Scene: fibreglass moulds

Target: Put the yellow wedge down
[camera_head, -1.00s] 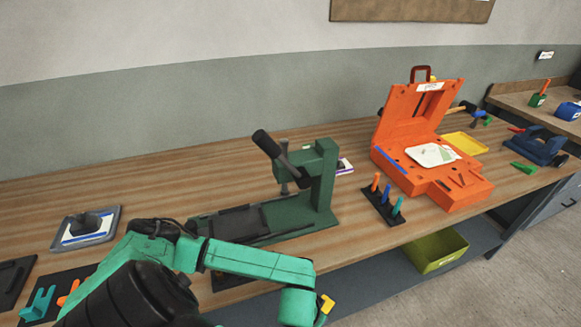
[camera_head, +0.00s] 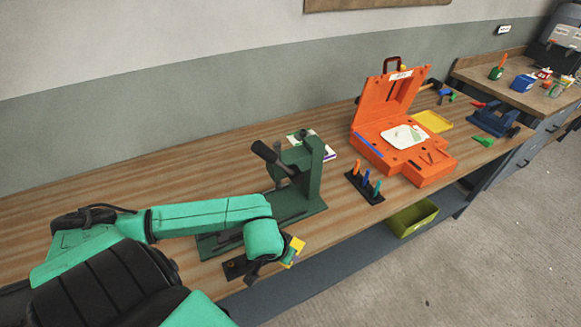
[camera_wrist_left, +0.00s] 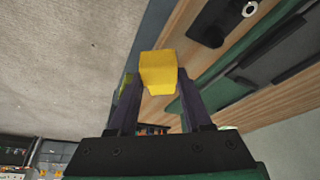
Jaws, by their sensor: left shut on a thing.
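The yellow wedge (camera_wrist_left: 159,72) is held between the two fingers of my left gripper (camera_wrist_left: 158,92) in the left wrist view. In the head view the wedge (camera_head: 294,250) shows beyond the end of my green left arm, at the front edge of the wooden bench (camera_head: 110,187). My left gripper is shut on it; in the head view the arm mostly hides the fingers. The wedge appears to be in the air by the bench edge, but its exact height cannot be told. My right gripper is not in view.
A green press (camera_head: 311,178) stands on the bench just behind my left arm. A dark plate (camera_head: 235,268) lies at the front edge. An orange open case (camera_head: 420,163) and a rack of coloured pegs (camera_head: 364,187) are further right. A yellow-green bin (camera_head: 412,218) sits below.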

